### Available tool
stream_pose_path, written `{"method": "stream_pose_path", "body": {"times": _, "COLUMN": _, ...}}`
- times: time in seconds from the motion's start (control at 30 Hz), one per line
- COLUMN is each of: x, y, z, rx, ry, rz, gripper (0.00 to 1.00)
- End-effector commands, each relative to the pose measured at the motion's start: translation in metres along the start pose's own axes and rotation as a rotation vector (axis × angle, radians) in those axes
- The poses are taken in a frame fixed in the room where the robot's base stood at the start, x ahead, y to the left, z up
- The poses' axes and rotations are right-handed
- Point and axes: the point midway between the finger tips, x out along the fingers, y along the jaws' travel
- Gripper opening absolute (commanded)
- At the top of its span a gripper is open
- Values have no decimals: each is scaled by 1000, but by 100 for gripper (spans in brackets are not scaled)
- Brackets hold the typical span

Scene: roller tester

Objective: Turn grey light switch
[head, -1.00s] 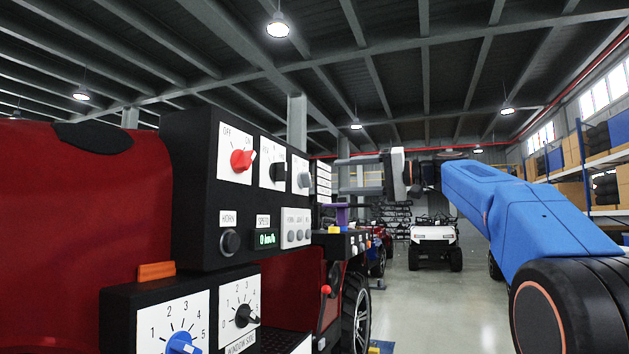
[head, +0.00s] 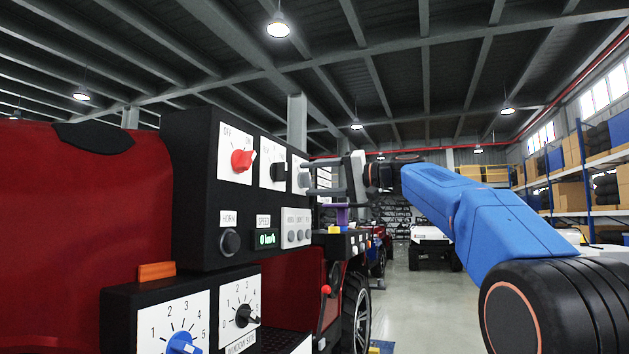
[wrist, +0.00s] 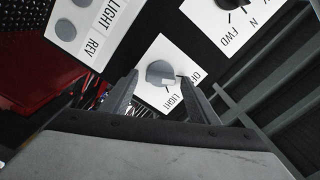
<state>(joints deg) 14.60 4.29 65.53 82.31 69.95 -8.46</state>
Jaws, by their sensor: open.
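In the head view the grey knob (head: 303,180) shows at the right end of the row of knobs on the black panel. My gripper (head: 309,179) is open, its two fingers pointing left at the knob. In the wrist view the fingers (wrist: 158,88) stand apart on either side of the knob, with nothing held. Whether a finger touches the knob cannot be told.
A red knob (head: 242,160) and a black knob (head: 278,172) sit left of the grey one on the panel (head: 195,190). Below are a HORN button (head: 230,242), a speed display (head: 266,239) and a white button plate (head: 297,228). Open floor (head: 430,310) lies to the right.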

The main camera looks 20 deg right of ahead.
Motion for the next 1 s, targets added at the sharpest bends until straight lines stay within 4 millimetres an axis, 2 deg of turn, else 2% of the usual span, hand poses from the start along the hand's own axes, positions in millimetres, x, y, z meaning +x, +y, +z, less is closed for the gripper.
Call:
{"method": "stream_pose_path", "body": {"times": 0.07, "x": 0, "y": 0, "z": 0, "rx": 0, "ry": 0, "rz": 0, "gripper": 55}}
{"method": "stream_pose_path", "body": {"times": 0.23, "x": 0, "y": 0, "z": 0, "rx": 0, "ry": 0, "rz": 0, "gripper": 16}}
{"method": "stream_pose_path", "body": {"times": 0.27, "x": 0, "y": 0, "z": 0, "rx": 0, "ry": 0, "rz": 0, "gripper": 13}}
{"method": "stream_pose_path", "body": {"times": 0.67, "x": 0, "y": 1, "z": 0, "rx": 63, "ry": -1, "rz": 1, "gripper": 14}}
{"method": "stream_pose_path", "body": {"times": 1.0, "x": 0, "y": 3, "z": 0, "rx": 317, "ry": -1, "rz": 1, "gripper": 14}}
